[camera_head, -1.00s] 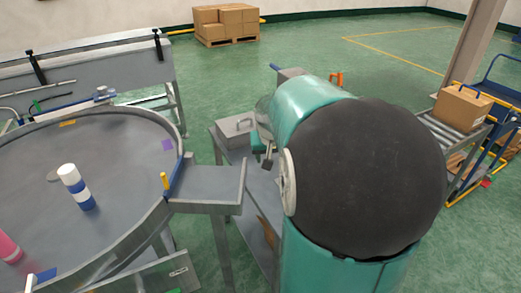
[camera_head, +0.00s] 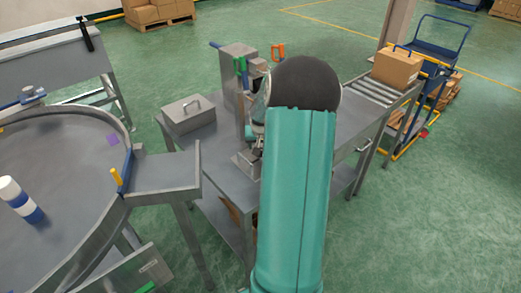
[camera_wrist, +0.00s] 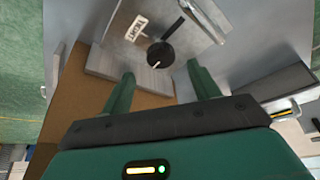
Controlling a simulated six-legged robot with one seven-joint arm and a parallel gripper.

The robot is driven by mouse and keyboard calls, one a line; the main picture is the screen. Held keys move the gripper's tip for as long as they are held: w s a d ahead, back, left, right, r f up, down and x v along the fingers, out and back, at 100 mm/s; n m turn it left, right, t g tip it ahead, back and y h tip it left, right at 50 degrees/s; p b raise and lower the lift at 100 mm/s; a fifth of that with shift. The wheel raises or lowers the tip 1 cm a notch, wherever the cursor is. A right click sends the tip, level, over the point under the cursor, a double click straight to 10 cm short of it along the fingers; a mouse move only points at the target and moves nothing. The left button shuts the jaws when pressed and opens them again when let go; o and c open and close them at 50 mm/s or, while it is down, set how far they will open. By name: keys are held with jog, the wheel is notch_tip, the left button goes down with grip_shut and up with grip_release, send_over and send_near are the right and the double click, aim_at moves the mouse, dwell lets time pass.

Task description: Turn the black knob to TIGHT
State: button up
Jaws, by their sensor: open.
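In the wrist view the black knob (camera_wrist: 160,54) sits on a grey metal face, with a small pale mark at its lower edge. A white label (camera_wrist: 136,28) reading TIGHT, turned in the picture, lies up and left of it. A dark bar (camera_wrist: 171,29) lies up and right of the knob. My gripper (camera_wrist: 161,70) is open and empty, its two green fingers pointing toward the face with the knob between their tips in the picture. I cannot tell whether they touch it. In the head view my arm hides the gripper and knob.
In the head view the machine (camera_head: 238,88) stands on a grey table (camera_head: 205,143), with a lidded metal box (camera_head: 188,114) on its left. A round table (camera_head: 75,160) with a blue-and-white can (camera_head: 20,199) is at left. A cardboard box (camera_head: 397,67) rests on rollers at right.

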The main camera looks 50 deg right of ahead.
aim_at(261, 154)
jog(key=shift+x, duration=2.2)
jog(key=shift+w, duration=0.1)
jog(key=c, duration=1)
